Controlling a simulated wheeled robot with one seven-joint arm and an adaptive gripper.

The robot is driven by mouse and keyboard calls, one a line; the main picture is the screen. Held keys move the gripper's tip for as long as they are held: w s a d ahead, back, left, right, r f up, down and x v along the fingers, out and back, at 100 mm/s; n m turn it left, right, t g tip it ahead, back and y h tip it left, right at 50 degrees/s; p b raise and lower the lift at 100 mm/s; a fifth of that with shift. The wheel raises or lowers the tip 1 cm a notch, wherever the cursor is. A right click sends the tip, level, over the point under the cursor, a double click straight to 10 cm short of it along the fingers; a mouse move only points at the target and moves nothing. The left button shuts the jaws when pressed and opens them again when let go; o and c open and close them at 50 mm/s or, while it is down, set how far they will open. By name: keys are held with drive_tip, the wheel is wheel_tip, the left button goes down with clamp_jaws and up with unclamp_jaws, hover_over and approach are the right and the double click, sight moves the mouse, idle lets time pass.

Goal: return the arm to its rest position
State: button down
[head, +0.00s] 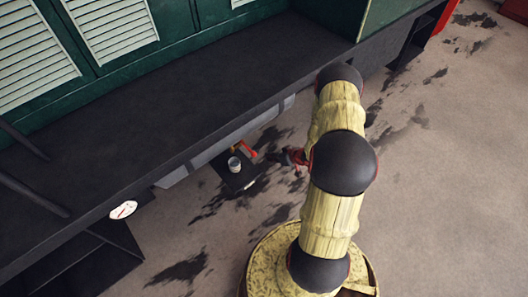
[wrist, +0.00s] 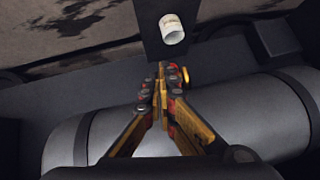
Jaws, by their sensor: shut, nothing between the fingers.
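My arm (head: 333,218), pale yellow with dark round joints, stands bent upward at the right of the tram in the head view. My gripper (head: 290,157) shows only in part there, small and low beside the arm, near the tram's lower side. In the wrist view my gripper (wrist: 170,75) has its yellow and dark fingers together at the tips, with nothing seen between them. A grey cylinder (wrist: 235,120) lies behind the fingers; I cannot tell whether they touch it.
A white cup (head: 234,164) stands on a dark plate (head: 229,179) left of my gripper; the cup also shows in the wrist view (wrist: 172,29). A red-orange thing (head: 247,149) is beside it. The tram's dark running board (head: 200,100) overhangs. Stained floor (head: 450,180) is open at right.

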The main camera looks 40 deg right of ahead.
drive_tip(key=shift+s+d+r, duration=0.15)
drive_tip(key=shift+s+r, duration=0.1)
drive_tip(key=shift+s, duration=0.5)
